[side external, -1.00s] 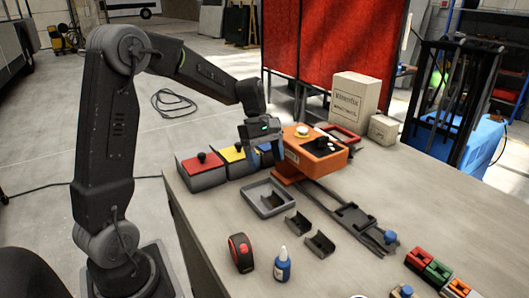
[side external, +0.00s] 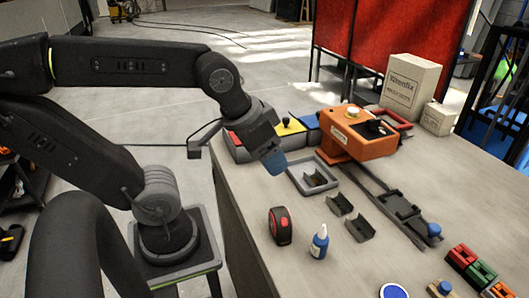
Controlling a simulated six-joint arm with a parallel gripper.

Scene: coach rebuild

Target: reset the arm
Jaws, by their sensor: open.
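My gripper (side external: 275,163) hangs in the air near the table's left edge, pointing down and to the right. It is clear of the orange machine and holds nothing that I can see. Its blue fingers overlap in this view, so the gap between them is hidden. My arm reaches across from the left, with its elbow bent high at the left of the picture.
On the table (side external: 300,270) are an orange machine (side external: 362,140), a grey tray (side external: 312,177), a tape measure (side external: 280,225), a glue bottle (side external: 319,242) and two small dark holders (side external: 360,229). Lidded bins (side external: 240,150) stand behind the gripper. Cardboard boxes (side external: 411,85) stand at the back.

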